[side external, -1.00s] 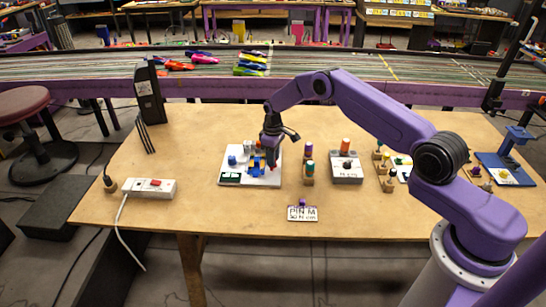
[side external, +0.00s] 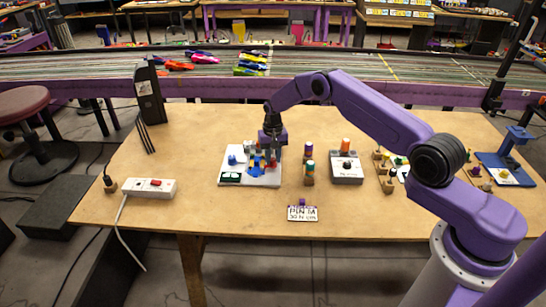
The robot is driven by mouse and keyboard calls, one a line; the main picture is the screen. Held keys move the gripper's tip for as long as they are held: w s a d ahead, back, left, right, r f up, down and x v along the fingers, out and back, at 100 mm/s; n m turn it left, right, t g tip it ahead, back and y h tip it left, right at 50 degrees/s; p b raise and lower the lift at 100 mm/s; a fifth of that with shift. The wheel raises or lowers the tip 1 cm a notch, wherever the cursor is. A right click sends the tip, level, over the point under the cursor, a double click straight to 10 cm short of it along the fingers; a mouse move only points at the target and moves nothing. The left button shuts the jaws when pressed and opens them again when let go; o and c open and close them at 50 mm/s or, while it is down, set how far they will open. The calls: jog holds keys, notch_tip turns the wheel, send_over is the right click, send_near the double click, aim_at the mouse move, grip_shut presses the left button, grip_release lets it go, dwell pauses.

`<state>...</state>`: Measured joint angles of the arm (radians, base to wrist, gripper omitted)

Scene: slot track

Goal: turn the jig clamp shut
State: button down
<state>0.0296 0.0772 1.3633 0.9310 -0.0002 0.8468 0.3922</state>
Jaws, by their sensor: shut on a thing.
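The jig is a white board (side external: 264,182) on the wooden table, left of centre. A blue car-like piece (side external: 256,168), a blue knob (side external: 232,160) and a dark green block (side external: 230,177) sit on it. My gripper (side external: 273,156) points down over the right part of the board, beside the blue piece. It is shut on a small part there, which I take to be the jig clamp; a bit of red (side external: 273,163) shows by the fingertips. The fingers hide most of it, and its angle cannot be read.
Small pegs with coloured tops (side external: 309,165) stand just right of the board. A grey box with an orange knob (side external: 346,172) is further right. A small lettered plate (side external: 302,213) lies in front. A white power strip (side external: 150,188) is at left. The table's front middle is mostly clear.

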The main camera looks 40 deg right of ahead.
aim_at(273, 159)
jog(key=m, duration=0.6)
dwell(0.6)
jog(key=c, duration=0.9)
grip_release()
notch_tip(273, 159, up, 18)
jog(key=shift+f, duration=0.25)
